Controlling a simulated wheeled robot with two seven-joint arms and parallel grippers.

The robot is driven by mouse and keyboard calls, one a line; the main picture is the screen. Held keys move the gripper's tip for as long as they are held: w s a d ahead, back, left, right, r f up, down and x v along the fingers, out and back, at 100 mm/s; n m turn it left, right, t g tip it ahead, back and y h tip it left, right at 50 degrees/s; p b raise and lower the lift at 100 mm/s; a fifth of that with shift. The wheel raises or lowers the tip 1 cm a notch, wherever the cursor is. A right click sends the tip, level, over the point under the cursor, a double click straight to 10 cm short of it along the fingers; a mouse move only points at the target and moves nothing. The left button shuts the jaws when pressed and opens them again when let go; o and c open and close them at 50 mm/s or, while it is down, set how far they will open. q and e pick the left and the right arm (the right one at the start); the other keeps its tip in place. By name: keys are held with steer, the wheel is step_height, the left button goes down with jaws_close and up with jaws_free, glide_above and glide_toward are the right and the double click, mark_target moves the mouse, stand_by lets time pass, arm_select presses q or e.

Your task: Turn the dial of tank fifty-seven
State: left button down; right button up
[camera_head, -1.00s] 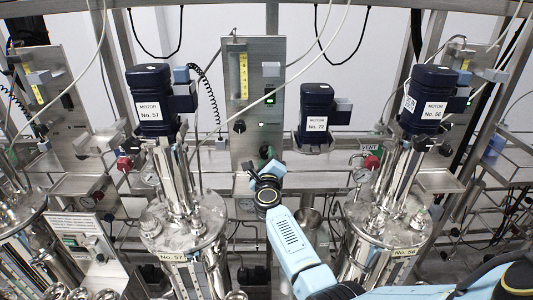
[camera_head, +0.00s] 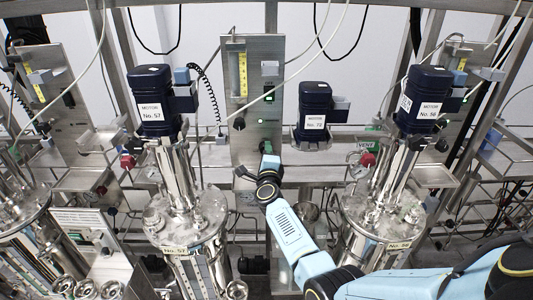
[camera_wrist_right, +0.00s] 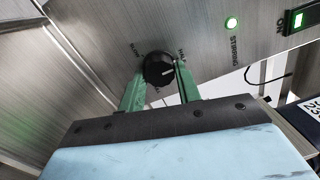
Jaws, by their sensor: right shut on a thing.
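Tank fifty-seven (camera_head: 190,235) is a steel vessel left of centre in the head view, labelled No. 57, with a dark blue motor (camera_head: 151,95) above it. Behind and to its right stands a steel control panel (camera_head: 240,60). A round black dial (camera_wrist_right: 158,69) with a white pointer line sits on the panel in the right wrist view. My right gripper (camera_wrist_right: 158,80) has its green fingers on either side of this dial and is shut on it. In the head view my gripper (camera_head: 265,156) hides most of the dial. My left gripper is out of view.
The panel has a lit green STIRRING lamp (camera_wrist_right: 231,23) and a lit ON switch (camera_wrist_right: 300,18). A second black knob (camera_head: 239,124) is on the panel's left. Motor No. 72 (camera_head: 315,108) and tank fifty-six (camera_head: 385,235) stand to the right.

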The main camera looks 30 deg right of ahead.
steer(key=o, duration=1)
steer(key=shift+c, duration=0.2)
steer(key=p+v, duration=0.1)
steer(key=v, duration=1.2)
steer(key=shift+s, duration=0.15)
steer(key=shift+a, duration=0.1)
steer(key=shift+a, duration=0.1)
